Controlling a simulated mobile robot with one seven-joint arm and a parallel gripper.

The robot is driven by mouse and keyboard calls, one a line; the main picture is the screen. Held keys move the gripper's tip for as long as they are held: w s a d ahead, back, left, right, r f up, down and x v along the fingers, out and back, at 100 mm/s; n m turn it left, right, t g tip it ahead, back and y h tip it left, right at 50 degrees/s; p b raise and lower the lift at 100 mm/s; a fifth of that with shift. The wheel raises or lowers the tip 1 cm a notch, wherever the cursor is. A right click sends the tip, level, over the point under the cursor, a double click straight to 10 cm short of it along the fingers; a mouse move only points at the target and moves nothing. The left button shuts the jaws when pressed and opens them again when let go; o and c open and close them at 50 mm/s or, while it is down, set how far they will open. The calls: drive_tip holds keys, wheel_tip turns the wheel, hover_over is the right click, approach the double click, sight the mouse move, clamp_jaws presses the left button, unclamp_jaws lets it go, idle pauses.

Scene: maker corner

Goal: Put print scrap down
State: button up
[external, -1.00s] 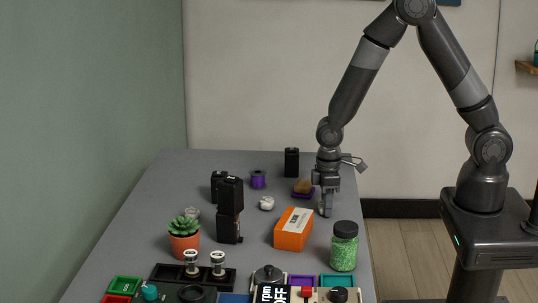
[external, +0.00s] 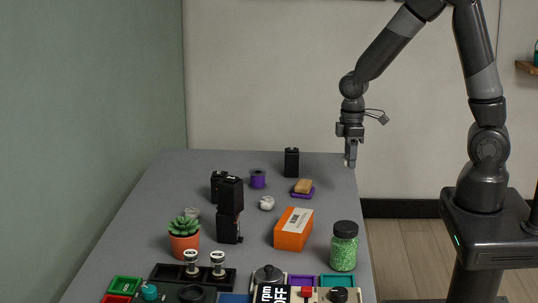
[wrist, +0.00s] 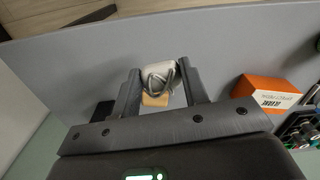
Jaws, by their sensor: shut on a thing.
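My gripper (external: 350,162) is raised near the far right corner of the grey table (external: 330,170). In the wrist view my gripper (wrist: 160,82) is shut on the print scrap (wrist: 158,72), a pale grey-white crumpled lump with thin strands, held between the fingertips. In the external view the scrap is too small to make out clearly at the fingertips. Whether the scrap is above the tabletop or past its edge cannot be told from the external view.
A tan block (external: 303,185) lies on a purple tray (external: 302,194), left of and nearer than my gripper. An orange box (external: 294,229), a jar of green bits (external: 344,246) and a black box (external: 292,162) stand nearby. Bare tabletop lies between them.

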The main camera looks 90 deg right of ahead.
drive_tip(key=shift+s+d+r, duration=0.1)
drive_tip(key=shift+s+d, duration=0.05)
drive_tip(key=shift+w+r, duration=0.15)
drive_tip(key=shift+w, duration=0.1)
drive_tip(key=w+a+r+m, duration=0.1)
drive_tip(key=w+a+r, duration=0.2)
drive_tip(key=w+a, duration=0.25)
drive_tip(key=w+a+r+m, duration=0.1)
drive_tip(key=w+a+r, duration=0.2)
drive_tip(key=w+a, duration=0.3)
hover_over(297, 219)
drive_tip(key=f, duration=0.6)
drive_tip(key=shift+s+d+f, duration=0.1)
drive_tip(key=shift+d+f, duration=0.3)
drive_tip(key=shift+a+f, duration=0.3)
drive_tip(key=shift+a, duration=0.05)
drive_tip(key=shift+f, duration=1.9)
